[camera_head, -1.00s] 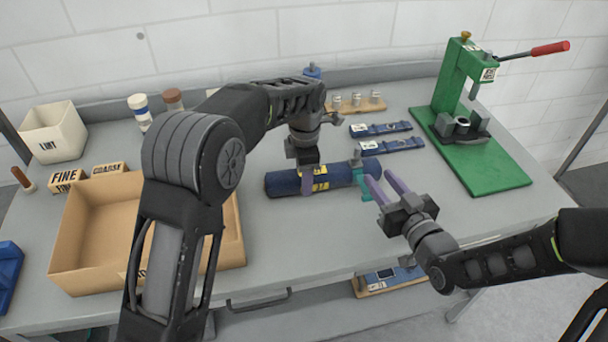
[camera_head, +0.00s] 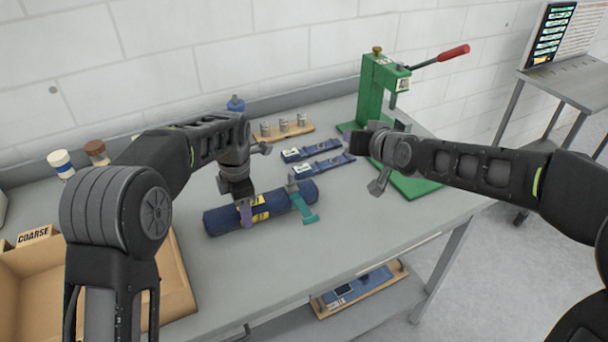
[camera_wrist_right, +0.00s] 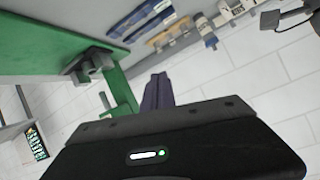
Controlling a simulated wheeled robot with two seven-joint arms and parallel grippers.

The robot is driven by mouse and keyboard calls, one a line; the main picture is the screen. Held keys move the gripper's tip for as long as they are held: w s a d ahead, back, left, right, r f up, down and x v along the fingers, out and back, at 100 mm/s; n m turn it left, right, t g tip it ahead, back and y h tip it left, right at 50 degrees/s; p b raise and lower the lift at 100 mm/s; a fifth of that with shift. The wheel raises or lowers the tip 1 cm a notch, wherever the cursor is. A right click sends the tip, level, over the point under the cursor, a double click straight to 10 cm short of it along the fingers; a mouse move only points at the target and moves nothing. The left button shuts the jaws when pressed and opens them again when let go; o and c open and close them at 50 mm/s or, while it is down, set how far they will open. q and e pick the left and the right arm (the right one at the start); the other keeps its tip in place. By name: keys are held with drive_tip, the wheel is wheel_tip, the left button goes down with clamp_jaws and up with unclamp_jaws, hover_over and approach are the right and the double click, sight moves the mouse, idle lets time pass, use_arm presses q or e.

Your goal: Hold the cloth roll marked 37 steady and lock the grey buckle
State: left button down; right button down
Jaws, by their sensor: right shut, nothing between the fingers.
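The dark blue cloth roll (camera_head: 220,219) lies on the grey table, with a yellow label (camera_head: 260,215) near its middle; the number is too small to read. Near its right end is the grey buckle (camera_head: 292,186), with a teal lever (camera_head: 305,213) sticking out toward the near side. My left gripper (camera_head: 245,214) comes down over the roll, a purple finger against its near side; the far finger is hidden. My right gripper (camera_head: 369,140) is away from the roll, before the green press. Its fingers show together and empty in the right wrist view (camera_wrist_right: 157,93).
The green press (camera_head: 376,92) with a red-handled lever stands behind my right gripper. Two blue straps (camera_head: 318,160) and a wooden rack (camera_head: 285,131) lie behind the roll. A cardboard box (camera_head: 175,285) is at left. The table front right of the roll is clear.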

sight(291, 176)
drive_tip(key=s+a+f+m+g+y, duration=0.1)
drive_tip(key=s+a+f+g, duration=0.1)
drive_tip(key=s+g, duration=0.3)
drive_tip(key=shift+s+a+f+g, duration=0.3)
drive_tip(key=shift+s+g, duration=0.1)
drive_tip(key=shift+s, duration=0.7)
drive_tip(key=shift+w+f, duration=0.1)
drive_tip(key=shift+f, duration=0.05)
drive_tip(key=w+a+f, duration=0.3)
drive_tip(key=a+f, duration=0.1)
drive_tip(key=a, duration=0.1)
drive_tip(key=w+a+f, duration=0.2)
drive_tip(key=a, duration=0.1)
drive_tip(key=shift+w+a+f, duration=0.1)
drive_tip(key=shift+w+f, duration=0.2)
drive_tip(key=shift+f, duration=0.1)
